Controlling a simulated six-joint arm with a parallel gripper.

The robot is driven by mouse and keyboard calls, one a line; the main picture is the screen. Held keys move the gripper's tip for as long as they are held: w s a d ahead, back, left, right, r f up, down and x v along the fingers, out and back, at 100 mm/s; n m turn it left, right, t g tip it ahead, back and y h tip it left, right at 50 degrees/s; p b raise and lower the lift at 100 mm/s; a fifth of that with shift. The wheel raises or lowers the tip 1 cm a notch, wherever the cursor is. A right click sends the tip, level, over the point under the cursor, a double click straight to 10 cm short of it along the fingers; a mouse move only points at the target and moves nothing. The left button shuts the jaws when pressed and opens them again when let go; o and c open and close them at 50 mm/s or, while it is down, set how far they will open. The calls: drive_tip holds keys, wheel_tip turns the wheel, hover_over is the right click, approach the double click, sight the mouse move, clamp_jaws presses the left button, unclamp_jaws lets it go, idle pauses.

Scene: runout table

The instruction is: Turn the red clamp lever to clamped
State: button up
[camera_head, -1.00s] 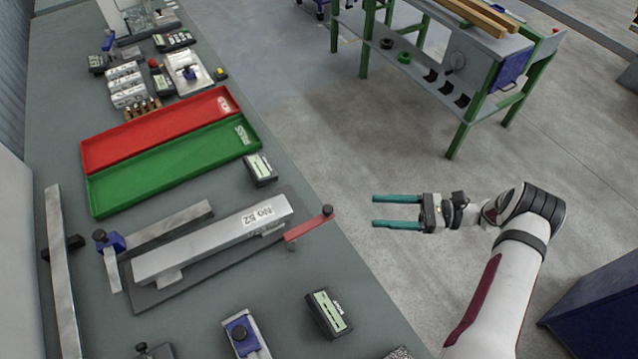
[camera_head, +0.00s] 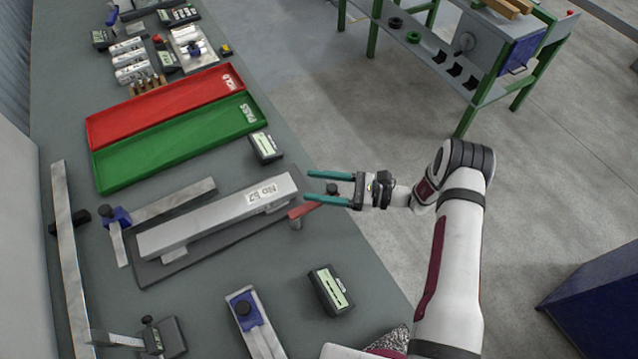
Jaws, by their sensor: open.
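The red clamp lever (camera_head: 303,210) sits at the right end of the grey block fixture (camera_head: 220,218) marked "No 52", near the table's right edge. I cannot tell the height gap, or whether a finger touches the lever. My gripper holds nothing.
A red tray (camera_head: 160,103) and a green tray (camera_head: 180,148) lie behind the fixture. Small dark boxes stand near it, one behind (camera_head: 265,147) and one in front (camera_head: 330,290). A blue-topped gauge (camera_head: 245,310) stands in front. Open floor lies right of the table.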

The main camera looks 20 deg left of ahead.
drive_tip(key=shift+c, duration=0.2)
clamp_jaws()
idle(1.2)
